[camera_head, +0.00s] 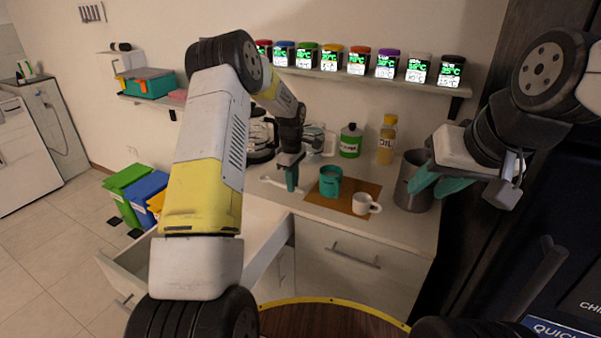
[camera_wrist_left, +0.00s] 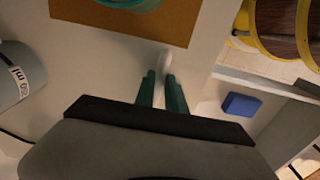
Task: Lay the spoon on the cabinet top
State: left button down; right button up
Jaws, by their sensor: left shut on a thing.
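The white spoon (camera_head: 268,180) is at the left part of the white cabinet top (camera_head: 405,232). My left gripper (camera_head: 291,185) points down over the cabinet top and is shut on the spoon. In the left wrist view the pale spoon (camera_wrist_left: 164,60) shows between the green fingertips of my left gripper (camera_wrist_left: 162,82). Its end lies close to the brown mat; whether the spoon touches the surface I cannot tell. My right gripper (camera_head: 435,182) is open and empty, in front of the grey pot at the right.
A teal mug (camera_head: 330,182) and a white cup (camera_head: 362,204) stand on a brown mat (camera_head: 327,206). Behind are a green bottle (camera_head: 350,141), an oil bottle (camera_head: 386,140) and a glass coffee pot (camera_head: 262,138). A grey pot (camera_head: 412,194) stands right. A drawer (camera_head: 125,270) is open below.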

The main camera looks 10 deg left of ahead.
pick_arm(q)
jog(key=c, duration=1.3)
grip_release()
